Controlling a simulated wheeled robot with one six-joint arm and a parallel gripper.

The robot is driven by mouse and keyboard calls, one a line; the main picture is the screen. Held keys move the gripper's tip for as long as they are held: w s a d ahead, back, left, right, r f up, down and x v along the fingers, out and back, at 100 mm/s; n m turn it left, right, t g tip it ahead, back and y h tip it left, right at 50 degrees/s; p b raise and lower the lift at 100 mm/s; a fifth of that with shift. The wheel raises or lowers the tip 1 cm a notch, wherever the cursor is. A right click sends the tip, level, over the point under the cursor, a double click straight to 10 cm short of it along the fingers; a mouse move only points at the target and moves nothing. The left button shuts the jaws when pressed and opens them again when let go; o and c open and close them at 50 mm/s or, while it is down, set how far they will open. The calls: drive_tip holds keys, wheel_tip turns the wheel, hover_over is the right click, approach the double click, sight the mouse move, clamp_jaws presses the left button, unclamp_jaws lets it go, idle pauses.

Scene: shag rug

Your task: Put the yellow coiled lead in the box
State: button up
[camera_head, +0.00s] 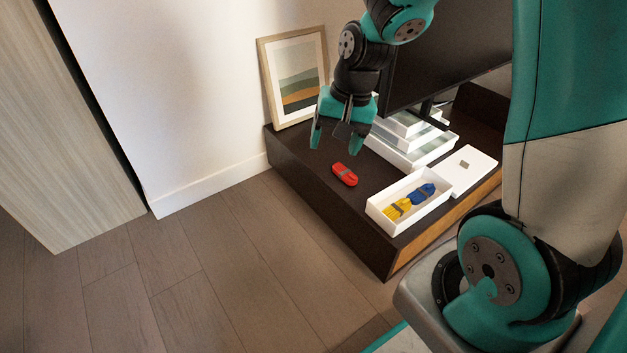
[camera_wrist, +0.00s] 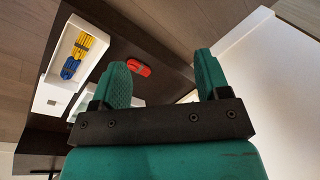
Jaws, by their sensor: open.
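The yellow coiled lead (camera_head: 397,210) lies inside the open white box (camera_head: 376,213), at its near-left end. A blue coiled lead (camera_head: 423,192) lies beside it in the same box. In the wrist view the yellow lead (camera_wrist: 86,43) and the blue lead (camera_wrist: 70,68) also show in the box (camera_wrist: 55,65). A red coiled lead (camera_head: 345,174) lies on the dark low cabinet left of the box; it also shows in the wrist view (camera_wrist: 139,70). My gripper (camera_head: 336,143) is open and empty, above the cabinet, apart from all the leads.
The dark low cabinet (camera_head: 325,205) carries a framed picture (camera_head: 297,80) at the back left, a stack of white boxes (camera_head: 412,150) under a screen (camera_head: 440,60), and a white lid (camera_head: 470,168) right of the box. Wood floor (camera_head: 200,270) is clear in front.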

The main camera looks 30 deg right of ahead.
drive_tip(key=s+a+r+n+y, duration=0.1)
drive_tip(key=s+a+r+n, duration=0.4)
drive_tip(key=s+a, duration=0.3)
drive_tip(key=s+a+r+n+g+y, duration=0.1)
drive_tip(key=s+a+r+n, duration=0.5)
drive_tip(key=s+a+n, duration=0.2)
drive_tip(key=shift+s, duration=0.85)
drive_tip(key=shift+r, duration=0.1)
